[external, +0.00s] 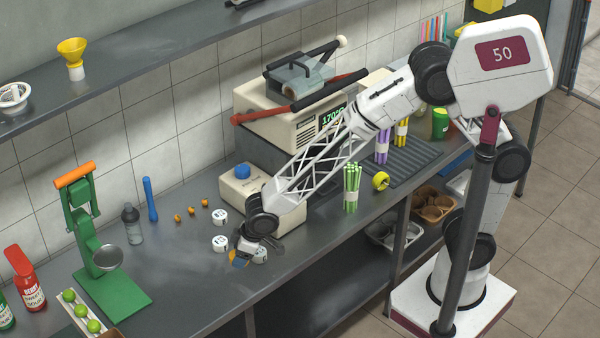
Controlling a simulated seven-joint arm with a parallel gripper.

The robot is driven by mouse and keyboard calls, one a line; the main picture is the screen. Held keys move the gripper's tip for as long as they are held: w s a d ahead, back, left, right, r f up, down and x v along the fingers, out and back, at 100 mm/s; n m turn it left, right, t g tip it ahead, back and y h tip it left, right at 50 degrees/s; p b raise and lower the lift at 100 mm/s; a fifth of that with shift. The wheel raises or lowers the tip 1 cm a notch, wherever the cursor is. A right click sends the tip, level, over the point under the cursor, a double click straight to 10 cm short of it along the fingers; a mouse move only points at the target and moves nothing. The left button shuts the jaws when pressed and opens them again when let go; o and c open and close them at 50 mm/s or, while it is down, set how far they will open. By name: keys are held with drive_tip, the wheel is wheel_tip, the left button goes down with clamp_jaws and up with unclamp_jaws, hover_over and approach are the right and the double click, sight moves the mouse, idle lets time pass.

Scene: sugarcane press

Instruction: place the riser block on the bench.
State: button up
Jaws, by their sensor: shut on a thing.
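My gripper (242,253) is low over the front part of the steel bench (190,290), pointing down. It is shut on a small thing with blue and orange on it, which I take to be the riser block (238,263). The wrist and fingers hide most of it, and its full shape is too small to make out. I cannot tell whether it touches the bench top or hangs just above it. White round tubs stand close by, one left of the gripper (219,243) and one right of it (260,256).
A green press (105,270) stands left on the bench, with a bottle (132,224) behind it. A third white tub (221,216) and several small orange pieces (191,211) lie behind the gripper. A beige machine (290,128) and green canes (351,188) stand right. Bench between press and gripper is clear.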

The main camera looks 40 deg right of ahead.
drive_tip(key=n, duration=0.2)
hover_over(204, 304)
drive_tip(key=d, duration=0.1)
drive_tip(key=shift+s+r+g+y, duration=0.3)
drive_tip(key=shift+s+r+g, duration=0.1)
drive_tip(key=shift+f, duration=0.1)
drive_tip(key=shift+f, duration=1.9)
drive_tip(key=shift+f, duration=2)
drive_tip(key=shift+f, duration=0.1)
drive_tip(key=o, duration=0.9)
drive_tip(key=shift+o, duration=0.2)
